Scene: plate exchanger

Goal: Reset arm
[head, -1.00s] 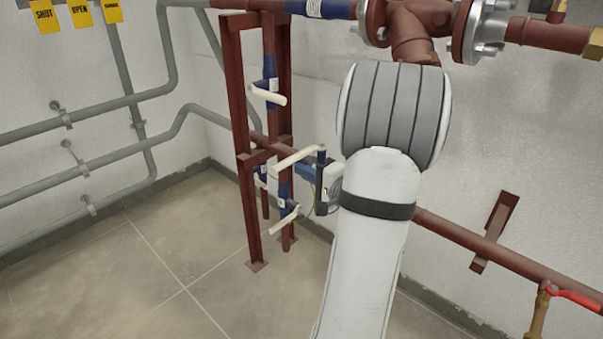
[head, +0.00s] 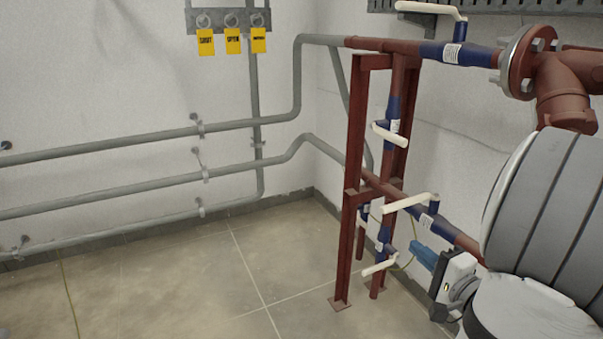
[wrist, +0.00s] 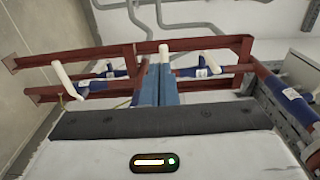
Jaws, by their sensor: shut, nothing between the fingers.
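My gripper (head: 418,250) shows at the lower right of the head view, with blue fingers beside the lower red pipe and its blue valves. In the wrist view my gripper (wrist: 153,72) has its two blue fingers together, with nothing between them. A white valve handle (wrist: 164,54) shows just beyond the fingertips; I cannot tell whether they touch it. In the head view a white lever handle (head: 410,201) lies above the fingers. My arm's white and grey links fill the lower right corner and hide part of the pipework.
A red steel frame (head: 356,170) carries pipes and several white-handled valves. Yellow tags (head: 232,40), including ones reading SHUT and OPEN, hang on the back wall. Grey pipes (head: 110,188) run along that wall.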

